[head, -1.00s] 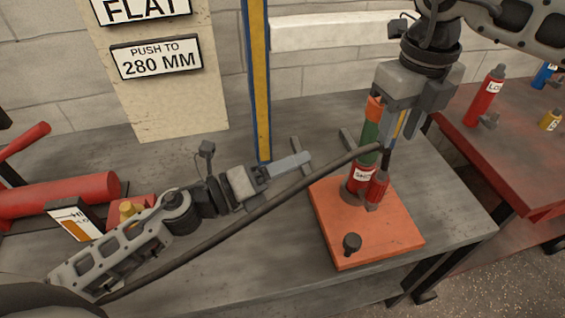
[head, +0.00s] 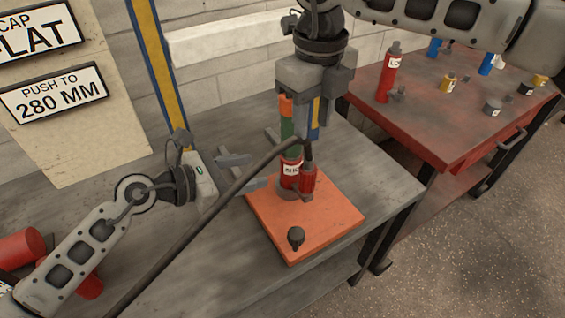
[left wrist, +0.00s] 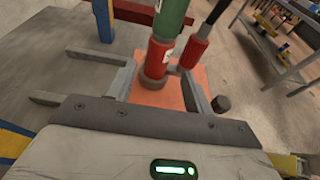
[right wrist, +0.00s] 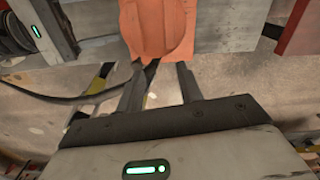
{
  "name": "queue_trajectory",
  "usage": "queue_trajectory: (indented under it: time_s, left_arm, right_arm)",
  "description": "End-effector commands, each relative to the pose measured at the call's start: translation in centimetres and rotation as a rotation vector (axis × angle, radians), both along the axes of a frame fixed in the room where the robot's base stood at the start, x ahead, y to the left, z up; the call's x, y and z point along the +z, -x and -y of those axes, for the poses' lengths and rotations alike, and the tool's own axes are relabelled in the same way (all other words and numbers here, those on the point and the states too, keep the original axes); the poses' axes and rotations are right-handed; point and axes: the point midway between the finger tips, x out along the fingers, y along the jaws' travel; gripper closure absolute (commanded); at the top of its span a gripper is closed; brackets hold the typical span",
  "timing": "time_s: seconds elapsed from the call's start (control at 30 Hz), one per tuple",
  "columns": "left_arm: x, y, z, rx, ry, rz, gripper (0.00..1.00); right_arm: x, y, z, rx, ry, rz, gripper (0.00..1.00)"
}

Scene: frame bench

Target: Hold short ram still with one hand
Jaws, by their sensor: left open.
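The short ram (head: 290,172) is a red labelled cylinder standing upright on an orange base plate (head: 336,212). A green piece (head: 287,128) and an orange piece (head: 286,104) stand above it. My left gripper (head: 252,172) is open and empty, left of the ram with its fingers toward it. In the left wrist view the ram (left wrist: 158,57) stands ahead between the fingertips, not visibly gripped. My right gripper (head: 302,105) hangs over the stack. In the right wrist view its fingers are apart and an orange surface (right wrist: 155,28) lies at their tips; whether they grip it is unclear.
A black hose (head: 200,228) runs from the red fitting (head: 309,178) beside the ram to the lower left. A dark knob (head: 296,237) sits on the plate's front. A blue-yellow post (head: 155,55) stands behind. A red table (head: 440,120) is at right.

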Motion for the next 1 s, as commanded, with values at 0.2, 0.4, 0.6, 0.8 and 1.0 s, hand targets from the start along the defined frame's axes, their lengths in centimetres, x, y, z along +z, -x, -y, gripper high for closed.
queue_trajectory:
  time_s: [0.2, 0.4, 0.6, 0.8, 1.0]
  left_arm:
    - [-1.2, -2.4, 3.7, -0.001, 0.004, 0.000, 0.48]
    - [-2.1, -4.0, 6.0, 0.000, 0.003, -0.002, 0.48]
    - [-2.6, -4.7, 7.1, 0.000, 0.001, 0.000, 0.48]
    - [-2.7, -4.8, 7.3, 0.000, 0.000, 0.000, 0.48]
    - [-2.7, -4.8, 7.2, 0.000, 0.001, -0.001, 0.73]
  right_arm:
    - [0.0, 0.0, 0.0, 0.000, 0.000, 0.000, 0.64]
    - [0.0, 0.0, 0.0, 0.000, 0.000, 0.000, 0.64]
    - [0.0, 0.0, 0.0, 0.000, 0.000, 0.000, 0.64]
    - [0.0, 0.0, 0.0, 0.000, 0.000, 0.000, 0.64]
    - [0.0, 0.0, 0.0, 0.000, 0.000, 0.000, 0.64]
